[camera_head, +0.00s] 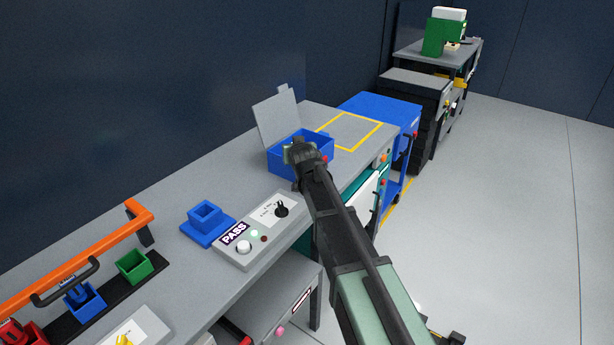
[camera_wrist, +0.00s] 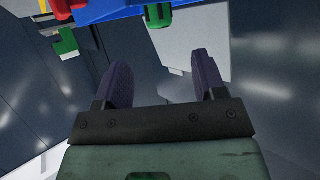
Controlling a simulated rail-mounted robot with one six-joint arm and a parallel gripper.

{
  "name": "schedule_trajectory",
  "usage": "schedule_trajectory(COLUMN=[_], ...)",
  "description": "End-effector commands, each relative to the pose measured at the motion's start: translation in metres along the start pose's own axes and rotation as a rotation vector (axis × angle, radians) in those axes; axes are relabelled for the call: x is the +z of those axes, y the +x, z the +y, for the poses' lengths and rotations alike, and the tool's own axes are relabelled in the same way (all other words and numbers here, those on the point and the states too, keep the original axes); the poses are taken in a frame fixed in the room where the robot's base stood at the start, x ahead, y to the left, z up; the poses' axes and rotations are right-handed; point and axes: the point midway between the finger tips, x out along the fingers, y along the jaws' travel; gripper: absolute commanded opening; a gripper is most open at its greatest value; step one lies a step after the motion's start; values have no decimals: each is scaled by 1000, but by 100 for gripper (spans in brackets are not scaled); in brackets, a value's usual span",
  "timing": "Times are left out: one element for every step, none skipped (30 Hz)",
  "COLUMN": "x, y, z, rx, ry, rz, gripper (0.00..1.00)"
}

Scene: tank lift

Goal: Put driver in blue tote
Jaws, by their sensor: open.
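The blue tote (camera_head: 316,159) stands on the grey bench with its grey lid (camera_head: 277,119) raised behind it. My gripper (camera_head: 297,152) is over the tote's near side in the head view and hides part of it. In the wrist view my gripper (camera_wrist: 163,78) has its two dark fingers apart, with nothing between them. A bright green, rounded piece (camera_wrist: 158,15) shows at the top of the wrist view, beyond the fingers and against blue. It may be the driver's handle, but I cannot tell for certain. No driver is clearly visible in the head view.
A yellow-outlined area (camera_head: 350,130) behind the tote is clear. A control box marked PASS (camera_head: 262,230) and a blue holder (camera_head: 206,221) stand nearer on the bench. An orange rail (camera_head: 75,262) rises over small bins at left. A blue cart (camera_head: 385,108) stands past the bench.

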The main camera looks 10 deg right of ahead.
Motion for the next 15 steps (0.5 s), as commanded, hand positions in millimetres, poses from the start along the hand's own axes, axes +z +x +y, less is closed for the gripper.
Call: schedule_trajectory(x=[2, 7, 19, 32, 49, 76, 98, 120, 148, 167, 184, 203, 215, 224, 232], y=[-2, -6, -16, -28, -43, -68, -91, -115, -149, -175, -199, -230, -250, -267, -284], z=[1, 2, 5, 8, 12, 17, 21, 24, 27, 29, 30, 31, 32, 32, 32], rx=[1, 4, 11, 18, 27, 37, 42, 44, 42, 37, 31, 19, 10, 1, -11], ry=[0, 0, 0, 0, -2, -4, -7, -9, -14, -17, -21, -25, -28, -31, -34], rz=[-8, -25, -69, -120, -186, -294, -386, -483, -613, -706, -795, -902, -972, -1031, -1094], gripper=[64, 64, 64, 64, 64, 64, 64, 64, 64, 64, 64, 64, 64, 64, 64])
